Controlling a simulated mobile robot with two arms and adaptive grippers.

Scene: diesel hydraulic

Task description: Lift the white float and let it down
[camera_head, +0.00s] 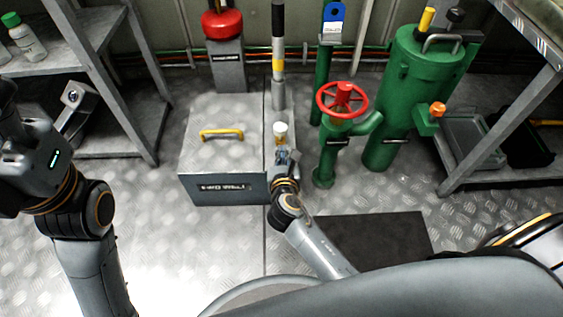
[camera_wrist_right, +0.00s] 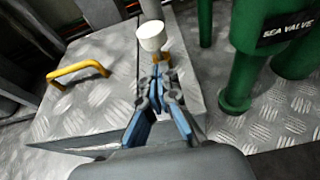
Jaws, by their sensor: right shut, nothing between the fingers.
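The white float (camera_head: 280,128) is a small white cylinder on a yellow-brown base at the right edge of the grey checker-plate box marked as a well (camera_head: 228,187). In the right wrist view the float (camera_wrist_right: 152,36) stands upright just beyond the fingertips. My right gripper (camera_head: 282,152) is shut and empty, just on the near side of the float. Its blue-and-grey fingers (camera_wrist_right: 160,75) meet near the yellow-brown base below the white top; whether they touch it I cannot tell.
A yellow handle (camera_head: 222,134) is on the box lid. A black, white and yellow post (camera_head: 278,50) stands behind. To the right are a red handwheel (camera_head: 342,98) and a green tank (camera_head: 400,90). Shelves stand on both sides. A dark mat (camera_head: 375,240) lies on the floor.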

